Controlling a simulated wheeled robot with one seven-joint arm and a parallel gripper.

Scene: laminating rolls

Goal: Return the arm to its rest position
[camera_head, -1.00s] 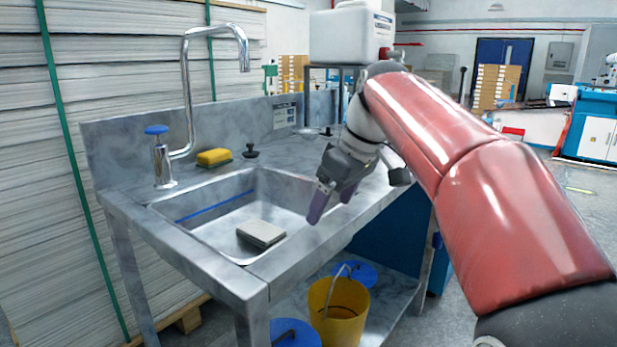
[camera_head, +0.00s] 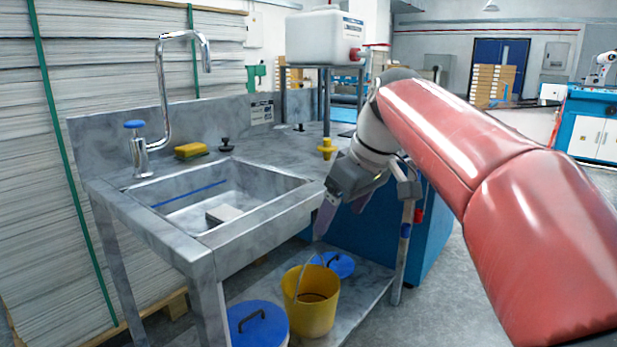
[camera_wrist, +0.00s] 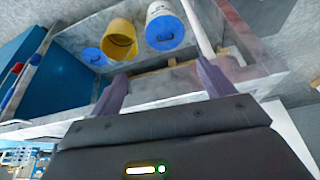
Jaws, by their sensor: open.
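My gripper (camera_head: 339,216) is open and empty, in front of the right end of the metal sink bench (camera_head: 130,222). Its fingers point down, above the yellow bucket on the lower shelf. My red arm reaches in from the right side of the head view. In the wrist view my gripper (camera_wrist: 160,90) shows two purple fingers spread apart with nothing between them. The bench edge and lower shelf lie beyond the fingers there.
The yellow bucket (camera_head: 311,313) and blue-lidded containers (camera_head: 257,325) stand on the lower shelf. A grey block (camera_head: 223,213) lies in the sink. A yellow sponge (camera_head: 191,150) and tall faucet (camera_head: 162,100) are behind it. A white canister (camera_head: 325,38) stands at the back. Floor at right is clear.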

